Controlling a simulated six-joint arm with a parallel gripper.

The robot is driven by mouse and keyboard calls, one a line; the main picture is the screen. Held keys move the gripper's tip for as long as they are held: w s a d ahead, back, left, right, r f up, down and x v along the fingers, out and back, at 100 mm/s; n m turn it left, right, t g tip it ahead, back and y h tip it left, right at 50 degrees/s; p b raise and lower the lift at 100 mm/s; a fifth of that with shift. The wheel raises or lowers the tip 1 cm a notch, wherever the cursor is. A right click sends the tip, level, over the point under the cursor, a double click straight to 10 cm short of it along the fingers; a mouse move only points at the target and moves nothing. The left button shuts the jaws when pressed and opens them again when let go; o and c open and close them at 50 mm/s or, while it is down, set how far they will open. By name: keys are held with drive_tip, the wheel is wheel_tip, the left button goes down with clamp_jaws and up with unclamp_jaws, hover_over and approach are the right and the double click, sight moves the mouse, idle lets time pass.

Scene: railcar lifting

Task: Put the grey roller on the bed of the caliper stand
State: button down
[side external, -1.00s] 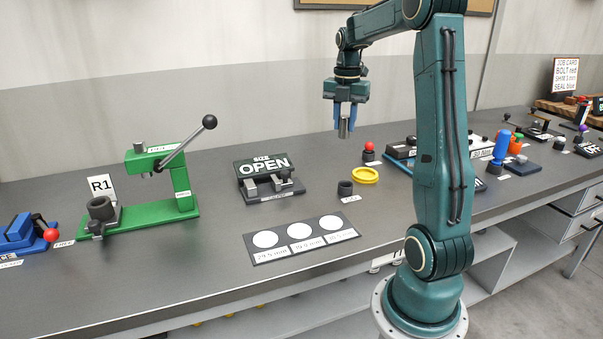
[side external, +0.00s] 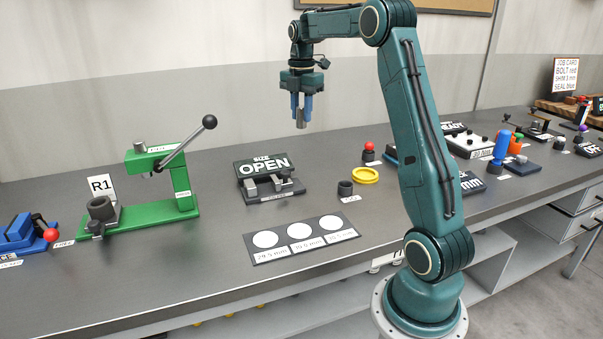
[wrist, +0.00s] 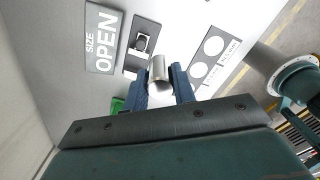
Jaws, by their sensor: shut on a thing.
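My gripper (side external: 301,108) is shut on the grey roller (side external: 300,118), a small metal cylinder held upright between its blue fingers in the air above the bench. In the wrist view the roller (wrist: 159,76) sits between the blue fingertips of my gripper (wrist: 160,84). The caliper stand (side external: 268,187) is on the bench, below and left of my gripper, with a dark sign reading SIZE OPEN behind its bed. In the wrist view the stand (wrist: 146,28) lies beyond the roller, and the roller partly hides its near end.
A mat with three white discs (side external: 300,238) lies in front of the stand. A dark ring (side external: 345,188) and a yellow ring (side external: 365,175) are to its right. A green press (side external: 182,185) with a lever stands left. Bench between them is clear.

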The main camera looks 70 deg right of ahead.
drive_tip(key=m, duration=0.2)
hover_over(264, 190)
drive_tip(key=shift+r, duration=0.2)
wheel_tip(264, 190, down, 16)
drive_tip(key=shift+d+r, duration=0.1)
idle(0.4)
drive_tip(key=shift+f, duration=2.15)
drive_tip(key=c, duration=1.1)
unclamp_jaws()
drive_tip(key=shift+f, duration=0.15)
drive_tip(key=shift+c, duration=0.2)
